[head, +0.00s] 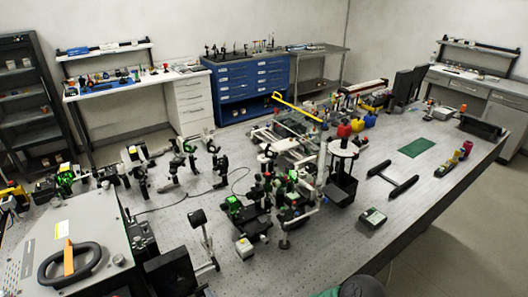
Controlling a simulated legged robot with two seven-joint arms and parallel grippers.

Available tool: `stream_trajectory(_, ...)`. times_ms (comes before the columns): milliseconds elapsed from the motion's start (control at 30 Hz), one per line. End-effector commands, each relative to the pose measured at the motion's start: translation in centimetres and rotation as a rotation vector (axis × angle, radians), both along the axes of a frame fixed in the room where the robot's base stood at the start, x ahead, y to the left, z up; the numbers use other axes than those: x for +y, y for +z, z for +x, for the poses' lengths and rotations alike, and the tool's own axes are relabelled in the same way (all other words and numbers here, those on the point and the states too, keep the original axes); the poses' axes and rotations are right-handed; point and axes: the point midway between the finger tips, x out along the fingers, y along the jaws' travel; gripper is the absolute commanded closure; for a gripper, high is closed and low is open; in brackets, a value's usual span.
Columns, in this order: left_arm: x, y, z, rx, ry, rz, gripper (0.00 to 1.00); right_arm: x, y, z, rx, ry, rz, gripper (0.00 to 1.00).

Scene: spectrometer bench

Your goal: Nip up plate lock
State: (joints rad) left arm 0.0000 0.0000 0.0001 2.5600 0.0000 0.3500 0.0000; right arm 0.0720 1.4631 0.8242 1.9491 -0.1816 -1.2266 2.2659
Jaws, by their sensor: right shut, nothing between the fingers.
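I cannot pick out for sure which part is the plate lock. My right gripper (360,287) shows only as a dark rounded shape cut off by the bottom edge. It is shut and empty, apart from the optics and the round plate. My left gripper is out of view.
Optic mounts on posts, some with green parts (234,205), crowd the middle of the perforated bench (330,250). A black H-shaped piece (392,181), a small meter (373,217) and a green mat (416,147) lie to the right. The front right of the bench is mostly clear.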

Motion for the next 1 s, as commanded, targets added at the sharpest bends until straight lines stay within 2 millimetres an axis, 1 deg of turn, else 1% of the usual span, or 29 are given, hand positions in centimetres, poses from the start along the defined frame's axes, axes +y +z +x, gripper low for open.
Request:
stream_trajectory(33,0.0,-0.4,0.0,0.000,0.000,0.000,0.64,0.0,-1.1,-0.6,0.023,0.007,-0.009,1.00)
stream_trajectory(200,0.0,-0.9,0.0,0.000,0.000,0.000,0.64,0.1,-1.2,-0.7,0.025,0.009,-0.010,1.00)
stream_trajectory(433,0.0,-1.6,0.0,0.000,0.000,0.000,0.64,0.3,-1.3,-0.9,0.026,0.011,-0.009,1.00)
stream_trajectory(767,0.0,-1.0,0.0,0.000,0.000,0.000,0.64,0.2,-0.2,-0.9,0.025,0.010,-0.010,1.00)
stream_trajectory(867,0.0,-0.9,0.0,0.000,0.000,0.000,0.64,-0.3,-0.2,-1.5,0.025,0.010,-0.010,1.00)
stream_trajectory(1000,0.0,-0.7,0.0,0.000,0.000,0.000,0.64,-1.5,0.1,-3.1,0.019,0.008,-0.008,1.00)
